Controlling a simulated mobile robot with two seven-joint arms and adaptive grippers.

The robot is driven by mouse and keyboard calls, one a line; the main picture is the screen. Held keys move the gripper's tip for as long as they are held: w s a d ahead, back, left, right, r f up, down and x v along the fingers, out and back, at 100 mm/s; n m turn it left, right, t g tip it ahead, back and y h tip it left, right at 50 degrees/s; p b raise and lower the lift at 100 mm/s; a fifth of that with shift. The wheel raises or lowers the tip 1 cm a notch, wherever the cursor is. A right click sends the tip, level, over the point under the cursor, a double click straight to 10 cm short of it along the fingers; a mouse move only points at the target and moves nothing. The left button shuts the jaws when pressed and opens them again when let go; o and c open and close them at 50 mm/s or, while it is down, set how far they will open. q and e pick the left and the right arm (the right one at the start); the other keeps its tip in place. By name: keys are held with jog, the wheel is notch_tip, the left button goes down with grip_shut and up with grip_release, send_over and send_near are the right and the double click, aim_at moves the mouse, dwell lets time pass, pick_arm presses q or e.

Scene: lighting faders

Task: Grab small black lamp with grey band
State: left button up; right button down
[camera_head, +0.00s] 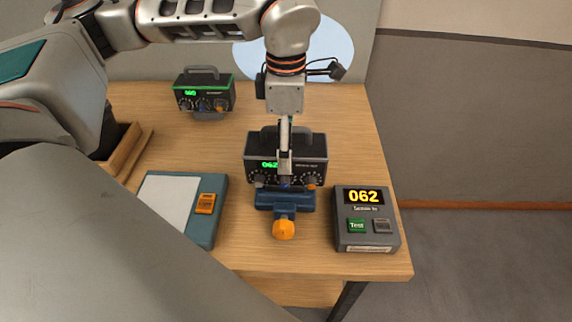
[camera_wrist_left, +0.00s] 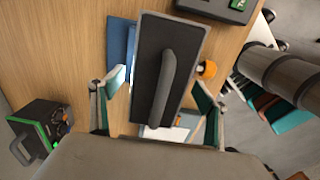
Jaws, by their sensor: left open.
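The small black unit with a grey band (camera_head: 312,148) is a box with a top handle, green "062" digits and knobs. It rests on a blue stand on the table. My left gripper (camera_head: 285,165) points down at it and hides part of its front. In the left wrist view the unit (camera_wrist_left: 150,55) shows from above, with its handle running between my open fingers (camera_wrist_left: 160,98). The fingers stand apart on either side of it; I cannot tell whether they touch it. My right gripper is not in view.
A similar box with a green band (camera_head: 204,92) stands behind left. A grey "062" test box (camera_head: 367,235) is close on the right. A blue clipboard-like panel (camera_head: 207,225) lies left. An orange knob (camera_head: 284,230) sticks out in front. The table's right edge (camera_head: 385,160) is near.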

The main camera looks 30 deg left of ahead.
pick_arm(q)
jog(key=c, duration=2.1)
jog(key=shift+w+r, duration=0.1)
jog(key=shift+r, duration=0.05)
grip_shut()
